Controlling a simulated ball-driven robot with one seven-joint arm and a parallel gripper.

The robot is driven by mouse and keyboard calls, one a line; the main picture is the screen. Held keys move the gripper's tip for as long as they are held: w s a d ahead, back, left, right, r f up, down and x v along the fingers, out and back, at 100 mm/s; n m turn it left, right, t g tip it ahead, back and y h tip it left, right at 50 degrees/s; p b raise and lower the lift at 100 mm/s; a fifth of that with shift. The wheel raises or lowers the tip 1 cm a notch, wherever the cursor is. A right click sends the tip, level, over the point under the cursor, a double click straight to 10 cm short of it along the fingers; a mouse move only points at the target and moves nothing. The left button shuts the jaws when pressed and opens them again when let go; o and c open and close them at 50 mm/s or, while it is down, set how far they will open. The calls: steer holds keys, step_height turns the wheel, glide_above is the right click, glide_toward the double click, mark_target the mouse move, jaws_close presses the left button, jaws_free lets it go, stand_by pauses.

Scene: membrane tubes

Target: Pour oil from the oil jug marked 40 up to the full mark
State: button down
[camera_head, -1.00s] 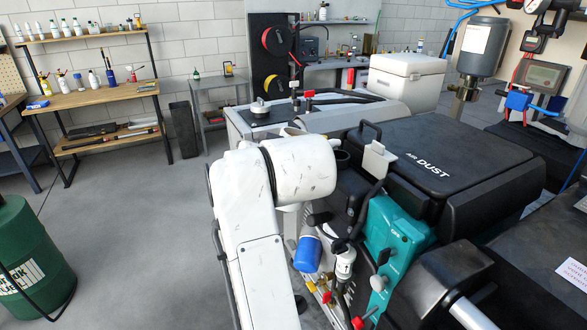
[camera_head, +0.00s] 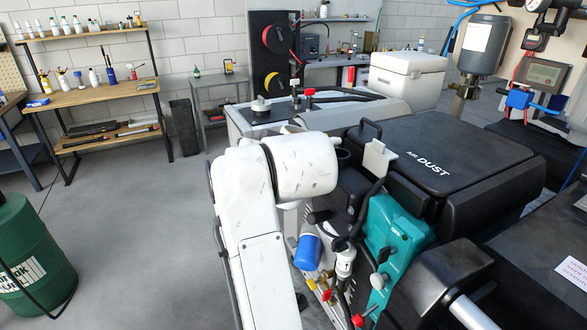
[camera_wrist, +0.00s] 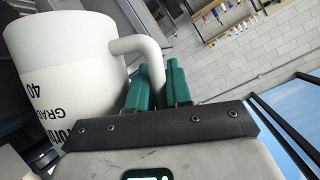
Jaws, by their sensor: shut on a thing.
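In the wrist view a white oil jug (camera_wrist: 62,60) marked 40 fills the left side. My gripper (camera_wrist: 160,88) is shut on its handle (camera_wrist: 154,58), with the green fingers on either side of it. The jug's print runs aslant in this view; its mouth and any oil are out of sight. In the head view my white arm covers the middle, and I cannot make out the jug or gripper there. A black machine with a teal panel (camera_head: 398,240) stands to the right of the arm. I cannot make out a full mark.
A blue filter (camera_head: 308,252) and small valves sit low on the machine, close to my arm. A green drum (camera_head: 32,262) stands at the left. A workbench (camera_head: 100,98) with bottles is at the back left. Open floor lies between.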

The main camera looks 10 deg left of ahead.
steer(key=shift+w+d+r+m+g+y+p, duration=0.15)
steer(key=shift+r+m+y+p, duration=0.2)
steer(key=shift+r+p, duration=0.55)
steer(key=shift+s+a+r+m+g+y+p, duration=0.15)
steer(key=shift+r+m+y+p, duration=0.15)
steer(key=shift+r+p, duration=0.6)
stand_by(1.6)
steer(key=shift+w+d+r, duration=0.1)
steer(key=shift+d+r, duration=0.05)
steer(key=shift+r, duration=0.2)
steer(key=shift+d+r+m+p, duration=0.1)
steer(key=shift+r+m+p, duration=0.25)
steer(key=shift+p, duration=0.3)
steer(key=shift+w+r, duration=0.1)
steer(key=shift+r, duration=0.1)
stand_by(0.6)
steer(key=shift+d+r, duration=0.1)
steer(key=shift+r, duration=0.2)
steer(key=shift+w+d+r+m+g+y, duration=0.2)
steer(key=shift+r+m+g+y, duration=0.1)
steer(key=shift+r+m+y, duration=0.25)
stand_by(0.9)
steer(key=shift+d+r, duration=0.1)
steer(key=shift+r, duration=0.2)
stand_by(0.8)
